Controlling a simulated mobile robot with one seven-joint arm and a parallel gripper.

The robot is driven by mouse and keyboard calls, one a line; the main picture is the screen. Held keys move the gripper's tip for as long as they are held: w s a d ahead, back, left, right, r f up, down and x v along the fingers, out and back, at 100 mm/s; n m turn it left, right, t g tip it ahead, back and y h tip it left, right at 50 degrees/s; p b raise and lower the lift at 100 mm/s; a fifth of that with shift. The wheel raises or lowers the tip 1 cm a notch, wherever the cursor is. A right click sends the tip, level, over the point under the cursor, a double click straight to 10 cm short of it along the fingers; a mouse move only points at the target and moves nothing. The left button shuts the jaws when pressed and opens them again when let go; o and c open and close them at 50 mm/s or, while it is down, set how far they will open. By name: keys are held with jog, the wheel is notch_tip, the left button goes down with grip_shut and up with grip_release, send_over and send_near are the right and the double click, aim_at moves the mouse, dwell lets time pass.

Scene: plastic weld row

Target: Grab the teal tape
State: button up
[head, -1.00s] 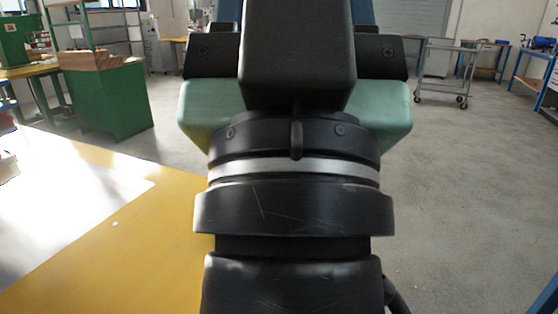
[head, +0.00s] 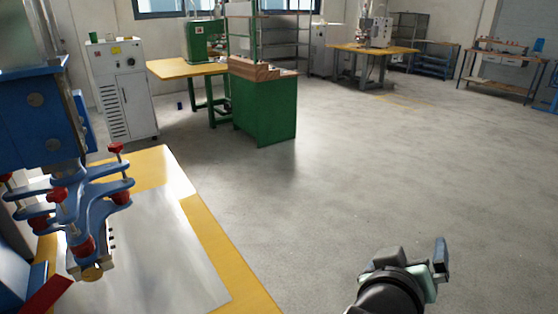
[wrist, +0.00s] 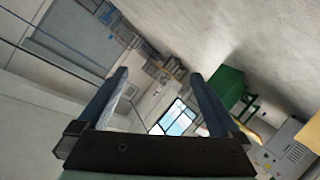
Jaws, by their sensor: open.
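I cannot make out the teal tape for certain in either view. A small green object (head: 94,38) stands on the white cabinet at the far left, and a small teal-green object (head: 538,45) is on the far right bench; both are too small to identify. My gripper (head: 440,262) is at the lower right of the head view, over bare floor and away from the tables. In the wrist view my gripper (wrist: 159,76) shows two dark blue fingers wide apart with nothing between them. That view is tilted and shows the far room.
A blue machine (head: 40,125) with red knobs stands over a yellow table (head: 232,268) with a metal sheet at left. A white cabinet (head: 122,90), a green bench (head: 265,105) and a far yellow table (head: 375,50) stand beyond. The middle floor is clear.

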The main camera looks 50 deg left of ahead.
jog(key=s+a+f+n+g+h+p, duration=0.1)
jog(key=s+f+n+g+h+p, duration=0.35)
jog(key=s+p, duration=0.75)
jog(key=s+a+f+n+g+h+p, duration=0.1)
jog(key=s+f+n+g+p, duration=0.65)
jog(key=s, duration=0.75)
jog(key=shift+m+g, duration=0.4)
jog(key=f, duration=0.1)
jog(key=f+p, duration=0.1)
jog(key=f, duration=0.1)
jog(key=d+f, duration=0.1)
jog(key=f, duration=0.1)
jog(key=shift+w+f, duration=0.25)
jog(key=shift+w, duration=0.1)
jog(key=shift+f, duration=2.7)
jog(key=c, duration=1.2)
jog(key=shift+r, duration=0.1)
jog(key=shift+c, duration=0.2)
